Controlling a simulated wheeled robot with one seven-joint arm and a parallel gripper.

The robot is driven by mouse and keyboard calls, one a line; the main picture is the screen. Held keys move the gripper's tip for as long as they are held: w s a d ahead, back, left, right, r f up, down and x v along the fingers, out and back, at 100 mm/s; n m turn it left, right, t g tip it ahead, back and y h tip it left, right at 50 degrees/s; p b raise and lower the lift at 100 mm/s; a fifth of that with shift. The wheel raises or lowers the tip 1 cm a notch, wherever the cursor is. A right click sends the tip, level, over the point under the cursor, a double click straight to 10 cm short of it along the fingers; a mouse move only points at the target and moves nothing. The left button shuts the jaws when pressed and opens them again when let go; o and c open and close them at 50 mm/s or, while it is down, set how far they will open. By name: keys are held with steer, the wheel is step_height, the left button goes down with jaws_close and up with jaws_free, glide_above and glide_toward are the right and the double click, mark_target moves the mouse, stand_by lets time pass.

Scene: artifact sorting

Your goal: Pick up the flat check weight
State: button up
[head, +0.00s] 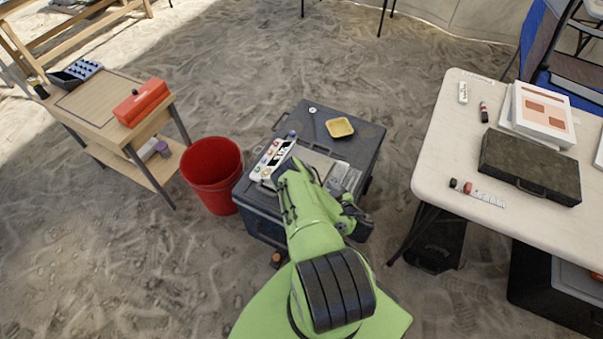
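My green arm reaches over a dark grey case (370,140) in the middle of the head view. My gripper (357,222) appears as a dark shape at the case's front right edge. The arm partly covers it, and its fingers cannot be made out. I cannot pick out the flat check weight with certainty. A small pale round piece (312,110) lies near the back of the case top. A grey metallic item (345,177) lies just beyond the gripper, partly hidden by the arm. Whether the gripper holds anything is not visible.
A yellow dish (339,127) and a white strip with coloured dots (272,159) also lie on the case. A red bucket (212,170) stands left of it. A wooden bench (105,98) is farther left, a white table (440,150) to the right. Sandy floor lies between.

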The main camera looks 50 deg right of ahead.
steer(key=b+x, duration=0.3)
steer(key=x, duration=0.2)
steer(key=b+x, duration=0.3)
steer(key=x, duration=0.2)
steer(key=f+b+x, duration=0.1)
steer(key=b+x, duration=0.2)
steer(key=x, duration=0.2)
steer(key=shift+a+b, duration=0.35)
steer(key=shift+b, duration=0.05)
steer(key=shift+w, duration=0.2)
steer(key=shift+d+r, duration=0.1)
steer(key=shift+r, duration=0.05)
jaws_close()
